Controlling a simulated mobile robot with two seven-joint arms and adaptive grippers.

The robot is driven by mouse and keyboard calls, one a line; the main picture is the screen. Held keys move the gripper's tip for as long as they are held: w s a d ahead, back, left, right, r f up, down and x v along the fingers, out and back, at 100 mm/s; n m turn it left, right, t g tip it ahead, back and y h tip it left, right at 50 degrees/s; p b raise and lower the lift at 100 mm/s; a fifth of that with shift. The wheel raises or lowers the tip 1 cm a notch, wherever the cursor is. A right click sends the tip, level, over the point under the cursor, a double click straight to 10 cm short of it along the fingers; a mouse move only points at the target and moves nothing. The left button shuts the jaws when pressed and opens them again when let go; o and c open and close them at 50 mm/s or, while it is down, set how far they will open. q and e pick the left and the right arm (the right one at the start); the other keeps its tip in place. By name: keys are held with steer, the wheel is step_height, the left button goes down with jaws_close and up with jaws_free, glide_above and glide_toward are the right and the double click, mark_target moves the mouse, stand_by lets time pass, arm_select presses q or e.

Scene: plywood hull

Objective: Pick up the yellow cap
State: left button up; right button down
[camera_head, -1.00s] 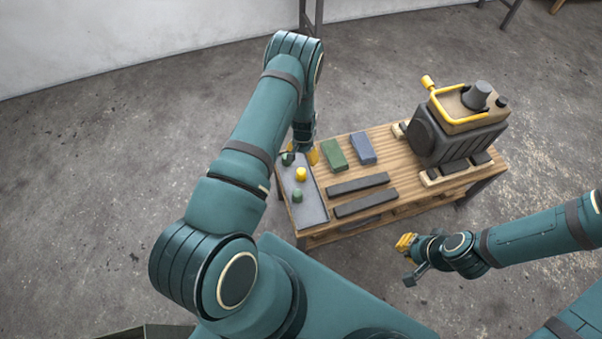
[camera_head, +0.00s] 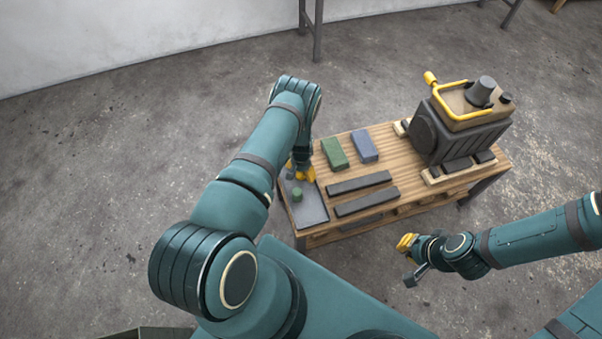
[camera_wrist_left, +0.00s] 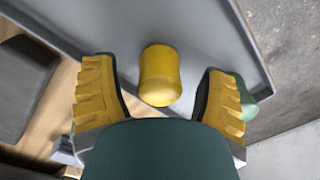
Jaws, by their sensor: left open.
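The yellow cap (camera_wrist_left: 160,76) stands on the grey tray (camera_wrist_left: 196,38) in the left wrist view. My left gripper (camera_head: 299,172) is open, with one yellow finger on each side of the cap and a visible gap to both. In the head view the gripper is over the tray (camera_head: 313,213) and its yellow fingers are hard to tell from the cap. My right gripper (camera_head: 406,244) hangs off the front of the bench; its jaw opening is too small to judge.
A green cap (camera_head: 297,195) stands on the tray nearer the front. A green piece (camera_wrist_left: 249,104) shows partly behind the right finger. Green (camera_head: 335,153) and blue (camera_head: 364,147) blocks and dark bars lie right of the tray. A machine with a yellow handle (camera_head: 455,116) stands at the bench's right.

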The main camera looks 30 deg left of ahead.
arm_select(q)
steer(key=shift+f, duration=0.4)
steer(key=c, duration=1.1)
steer(key=shift+r, duration=0.1)
